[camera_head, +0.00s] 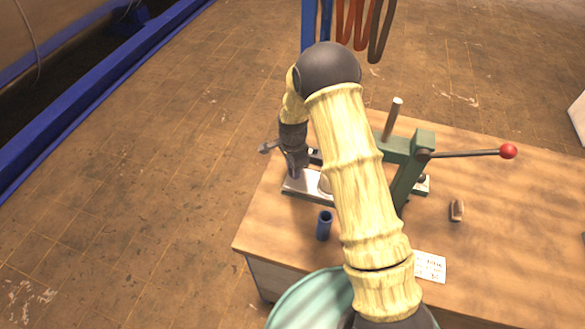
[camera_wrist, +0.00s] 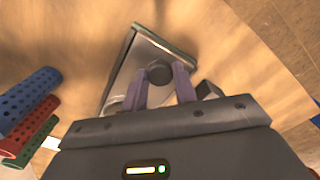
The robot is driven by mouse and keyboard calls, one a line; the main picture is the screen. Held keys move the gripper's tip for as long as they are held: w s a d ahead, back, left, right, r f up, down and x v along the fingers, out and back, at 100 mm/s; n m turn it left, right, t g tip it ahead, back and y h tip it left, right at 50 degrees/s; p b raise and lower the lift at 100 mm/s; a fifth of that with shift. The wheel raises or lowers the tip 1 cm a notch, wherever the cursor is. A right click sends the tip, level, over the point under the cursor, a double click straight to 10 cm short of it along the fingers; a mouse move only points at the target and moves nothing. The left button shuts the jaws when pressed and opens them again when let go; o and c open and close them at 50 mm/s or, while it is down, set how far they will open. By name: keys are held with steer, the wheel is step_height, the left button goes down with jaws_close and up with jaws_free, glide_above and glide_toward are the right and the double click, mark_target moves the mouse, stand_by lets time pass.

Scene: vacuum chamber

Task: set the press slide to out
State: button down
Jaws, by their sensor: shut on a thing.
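The green press (camera_head: 408,160) stands on the wooden workbench, partly hidden behind my arm. Its flat metal slide (camera_head: 294,186) shows at the left end of the press base. In the wrist view the slide (camera_wrist: 128,62) is a pale plate with a dark round knob (camera_wrist: 159,71) on it. My gripper (camera_wrist: 161,78) has its two purple fingers on either side of that knob and is shut on it. In the head view my gripper (camera_head: 293,172) is low over the slide, and the knob is hidden there. How far the slide is out cannot be told clearly.
The press lever ends in a red ball (camera_head: 508,151) at the right. A blue cup (camera_head: 324,225) stands near the slide. A small brown block (camera_head: 456,210) and a white card (camera_head: 430,266) lie on the workbench (camera_head: 520,230). Perforated coloured tubes (camera_wrist: 30,100) show in the wrist view.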

steer(key=c, duration=1.1)
jaws_free()
steer(key=shift+w+a, duration=0.1)
steer(key=shift+a, duration=0.2)
steer(key=shift+d+r, duration=0.15)
step_height(320, 180, up, 17)
steer(key=b, duration=0.3)
steer(key=shift+r, duration=0.15)
steer(key=s+d+n+t, duration=0.1)
steer(key=s+d+n, duration=0.5)
steer(key=s, duration=0.4)
steer(key=s+d+n+t, duration=0.1)
steer(key=s+d+n, duration=0.5)
steer(key=s, duration=0.5)
steer(key=shift+s+d+f+n+t, duration=0.2)
steer(key=shift+n+t, duration=0.1)
steer(key=shift+n, duration=0.2)
steer(key=shift+w, duration=0.1)
